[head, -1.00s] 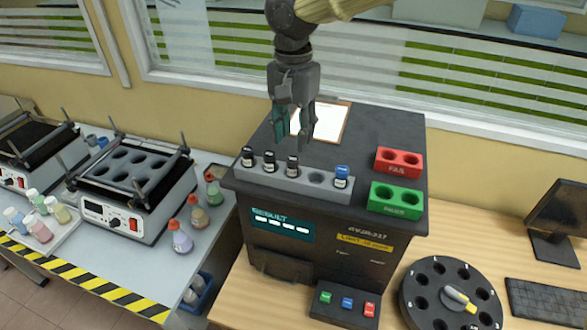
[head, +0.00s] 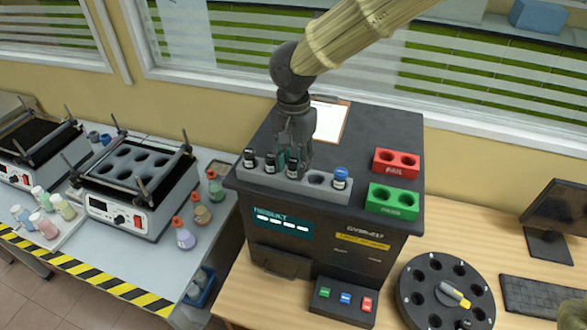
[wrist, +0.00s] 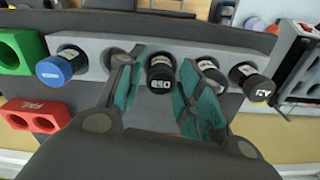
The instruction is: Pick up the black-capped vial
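Three black-capped vials and one blue-capped vial (head: 340,178) stand in a grey rack (head: 328,194) on top of the dark analyser. My gripper (head: 294,158) is lowered over the rack at the black-capped vial nearest the empty hole (head: 316,179). In the wrist view this black-capped vial (wrist: 160,75) stands between the two teal-padded fingers (wrist: 158,96), with a visible gap on each side. The gripper is open. The other two black-capped vials (head: 270,163) (head: 249,158) stand to the left in the head view. The right finger partly hides the middle one in the wrist view.
A red FAIL block (head: 396,163) and a green PASS block (head: 392,201) sit right of the rack. A clipboard (head: 330,122) lies behind. Below are a button box (head: 343,300) and a round carousel (head: 446,292). The analyser's top behind the rack is mostly clear.

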